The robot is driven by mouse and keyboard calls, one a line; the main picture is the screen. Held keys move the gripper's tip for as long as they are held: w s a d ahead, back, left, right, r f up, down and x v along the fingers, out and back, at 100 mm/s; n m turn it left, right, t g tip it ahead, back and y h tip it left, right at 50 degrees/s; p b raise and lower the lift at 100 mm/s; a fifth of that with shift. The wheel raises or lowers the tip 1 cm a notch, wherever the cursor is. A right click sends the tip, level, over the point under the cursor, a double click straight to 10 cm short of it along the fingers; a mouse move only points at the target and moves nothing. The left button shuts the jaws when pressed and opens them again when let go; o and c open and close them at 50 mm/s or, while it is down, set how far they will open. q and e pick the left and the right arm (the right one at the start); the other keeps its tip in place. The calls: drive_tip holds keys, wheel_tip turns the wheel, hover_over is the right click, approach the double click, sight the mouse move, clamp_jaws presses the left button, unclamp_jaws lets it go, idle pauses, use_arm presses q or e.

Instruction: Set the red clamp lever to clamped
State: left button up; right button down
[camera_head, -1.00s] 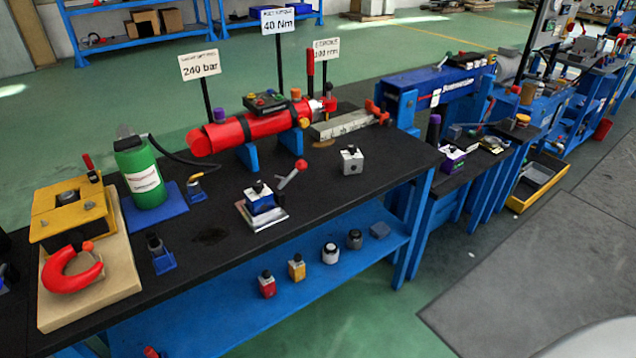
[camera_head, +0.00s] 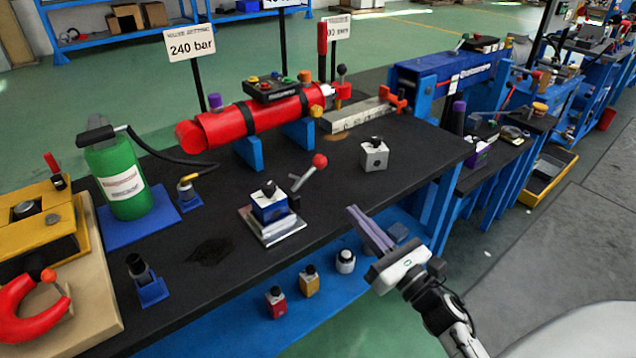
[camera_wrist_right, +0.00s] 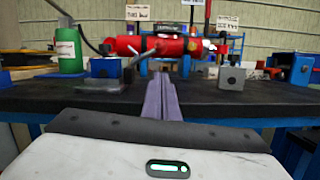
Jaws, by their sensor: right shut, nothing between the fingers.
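A grey lever with a red ball knob (camera_head: 319,160) leans up to the right from a small blue block (camera_head: 269,205). The block stands on a metal plate (camera_head: 277,235) near the bench's front edge. It also shows in the right wrist view (camera_wrist_right: 104,67), left of my fingers. A taller red handle (camera_head: 322,40) stands upright behind, near the right end of the red cylinder. I cannot tell which is the clamp lever. My right gripper (camera_head: 353,210) is shut and empty. Its purple fingers are right of the blue block, apart from it. My left gripper is out of view.
The red cylinder (camera_head: 250,122) lies across the bench behind. A grey block with a black knob (camera_head: 374,157) stands right of the lever. A green bottle (camera_head: 120,180) and a red horseshoe shape (camera_head: 30,325) are at left.

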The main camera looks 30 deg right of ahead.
sight(308, 173)
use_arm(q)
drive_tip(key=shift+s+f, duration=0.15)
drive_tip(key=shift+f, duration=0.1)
use_arm(e)
drive_tip(key=shift+w+r+n, duration=0.15)
drive_tip(key=shift+r+n, duration=0.05)
drive_tip(key=shift+n, duration=0.6)
drive_tip(key=p+x, duration=0.1)
drive_tip(key=x, duration=0.9)
drive_tip(key=shift+p, duration=0.3)
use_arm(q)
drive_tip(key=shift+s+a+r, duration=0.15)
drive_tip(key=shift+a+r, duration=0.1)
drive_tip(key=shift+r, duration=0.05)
